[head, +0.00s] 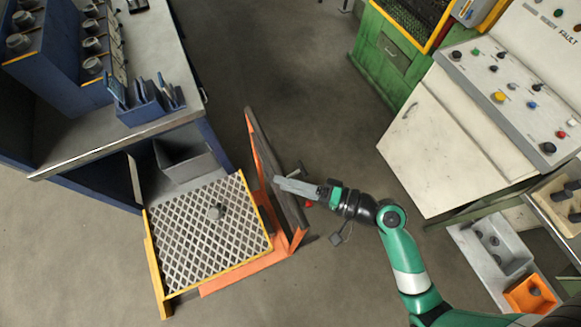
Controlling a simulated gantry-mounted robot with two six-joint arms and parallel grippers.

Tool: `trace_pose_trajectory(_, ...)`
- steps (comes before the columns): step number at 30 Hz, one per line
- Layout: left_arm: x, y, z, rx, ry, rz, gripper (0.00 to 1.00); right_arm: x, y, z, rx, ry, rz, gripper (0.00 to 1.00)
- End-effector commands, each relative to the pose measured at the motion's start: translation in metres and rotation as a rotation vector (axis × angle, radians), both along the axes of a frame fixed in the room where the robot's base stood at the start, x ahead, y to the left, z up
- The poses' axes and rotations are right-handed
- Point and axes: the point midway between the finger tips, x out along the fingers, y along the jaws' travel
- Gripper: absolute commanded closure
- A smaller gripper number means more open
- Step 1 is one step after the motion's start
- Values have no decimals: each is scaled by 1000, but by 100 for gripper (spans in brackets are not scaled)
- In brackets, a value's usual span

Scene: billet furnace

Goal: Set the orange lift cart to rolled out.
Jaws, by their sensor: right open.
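The orange lift cart (246,272) stands on the floor at the end of the blue workbench, left of centre in the head view. Its low orange base shows along the front edge of a yellow-edged lattice deck (183,232). An orange-edged dark upright panel rises at the right side of the deck. My right gripper (277,181) reaches in from the right and is open, overlapping this panel in the picture. I cannot tell whether it touches the panel or a handle, and its fingers look close together from here. My left gripper is out of view.
A small grey knob-like part (216,211) lies on the deck. The blue workbench (90,135) is at left, a white control console (440,140) at right and a green cabinet (385,55) behind. Grey floor is clear at the front and between bench and cabinet.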

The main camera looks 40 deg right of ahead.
Motion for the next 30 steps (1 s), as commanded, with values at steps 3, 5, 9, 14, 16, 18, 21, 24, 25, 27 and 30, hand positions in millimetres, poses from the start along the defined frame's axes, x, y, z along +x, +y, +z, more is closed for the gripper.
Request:
trace_pose_trajectory(3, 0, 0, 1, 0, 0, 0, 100, -6, 2, 2, 0, 1, 0, 36)
trace_pose_trajectory(5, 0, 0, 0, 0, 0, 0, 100, -7, 3, 2, 0, 2, 0, 36)
trace_pose_trajectory(9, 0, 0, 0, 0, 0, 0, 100, -7, 3, 1, 0, 2, 0, 36)
trace_pose_trajectory(14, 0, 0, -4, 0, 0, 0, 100, -1, -9, -8, -34, 0, -46, 36)
trace_pose_trajectory(16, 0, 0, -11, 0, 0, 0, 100, 11, -36, -23, -111, -9, -146, 36)
trace_pose_trajectory(18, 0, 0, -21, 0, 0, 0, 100, 25, -80, -44, -254, -31, -304, 36)
trace_pose_trajectory(21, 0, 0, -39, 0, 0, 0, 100, 36, -164, -61, -566, -104, -574, 36)
trace_pose_trajectory(24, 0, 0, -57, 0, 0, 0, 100, 31, -230, -50, -954, -229, -792, 36)
trace_pose_trajectory(25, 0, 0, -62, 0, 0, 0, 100, 28, -242, -44, -1077, -276, -836, 36)
trace_pose_trajectory(27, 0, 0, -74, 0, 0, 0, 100, 23, -254, -27, -1364, -404, -900, 36)
trace_pose_trajectory(30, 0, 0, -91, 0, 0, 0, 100, 23, -238, -14, -1766, -631, -877, 36)
